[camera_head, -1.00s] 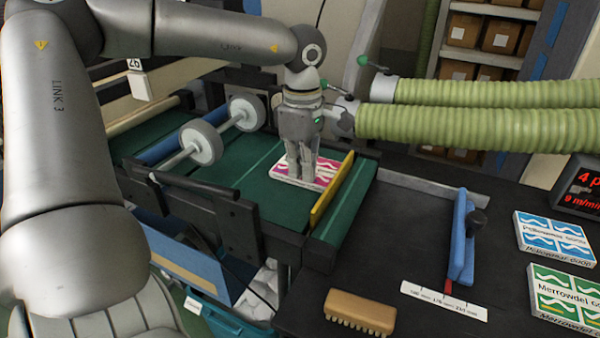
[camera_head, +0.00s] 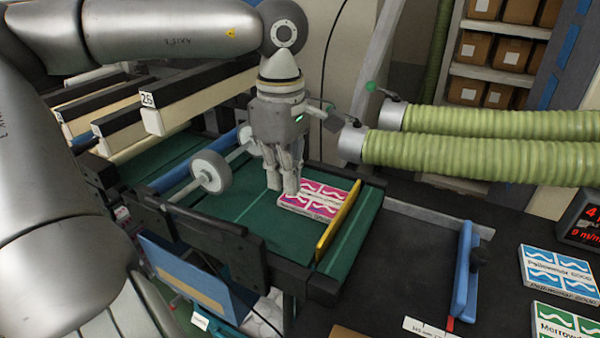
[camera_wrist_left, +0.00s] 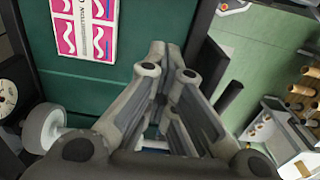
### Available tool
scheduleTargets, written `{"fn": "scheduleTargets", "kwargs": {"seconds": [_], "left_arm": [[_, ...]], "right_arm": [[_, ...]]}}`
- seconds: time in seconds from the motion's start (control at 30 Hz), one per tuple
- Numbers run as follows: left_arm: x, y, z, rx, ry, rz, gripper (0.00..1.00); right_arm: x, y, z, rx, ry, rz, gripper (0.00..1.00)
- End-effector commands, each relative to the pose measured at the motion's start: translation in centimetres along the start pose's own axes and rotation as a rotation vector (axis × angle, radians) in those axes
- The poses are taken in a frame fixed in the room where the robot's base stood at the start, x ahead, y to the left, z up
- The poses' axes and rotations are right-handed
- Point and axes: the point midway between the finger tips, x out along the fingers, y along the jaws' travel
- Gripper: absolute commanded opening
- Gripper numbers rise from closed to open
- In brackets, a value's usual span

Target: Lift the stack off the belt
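The stack (camera_head: 318,197), with pink and white labels on top, lies flat on the green belt (camera_head: 250,226) against or very near the yellow bar (camera_head: 338,222). My left gripper (camera_head: 283,186) points down at the stack's left end, its fingers overlapping that end in the head view. In the left wrist view the stack (camera_wrist_left: 85,28) lies to the upper left of the fingers (camera_wrist_left: 167,62), apart from them. How high the tips are above the belt is hard to tell. My right gripper is not in view.
A white-rimmed roller pair (camera_head: 211,172) stands over the belt at left. Green ribbed hoses (camera_head: 470,155) run behind at right. On the dark table are a blue fence (camera_head: 465,272) and blue (camera_head: 558,272) and green (camera_head: 566,325) label stacks.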

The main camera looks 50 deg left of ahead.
Motion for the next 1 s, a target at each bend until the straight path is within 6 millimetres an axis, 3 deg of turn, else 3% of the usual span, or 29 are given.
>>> {"fn": "scheduleTargets", "kwargs": {"seconds": [0.2, 0.4, 0.83, 1.0], "left_arm": [[-1.4, -3.0, -0.2, 0.001, -0.001, 0.003, 0.0], [-2.0, -4.5, -0.4, 0.0, -0.001, -0.001, 0.0], [-2.2, -4.9, -0.4, -0.001, 0.001, -0.001, 0.0], [-2.2, -4.9, -0.4, 0.0, 0.0, -0.001, 0.2]], "right_arm": [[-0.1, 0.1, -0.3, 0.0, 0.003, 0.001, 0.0], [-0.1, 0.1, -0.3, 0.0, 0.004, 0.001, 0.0], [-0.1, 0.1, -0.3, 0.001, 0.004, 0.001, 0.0], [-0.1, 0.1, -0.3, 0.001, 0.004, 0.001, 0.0]]}}
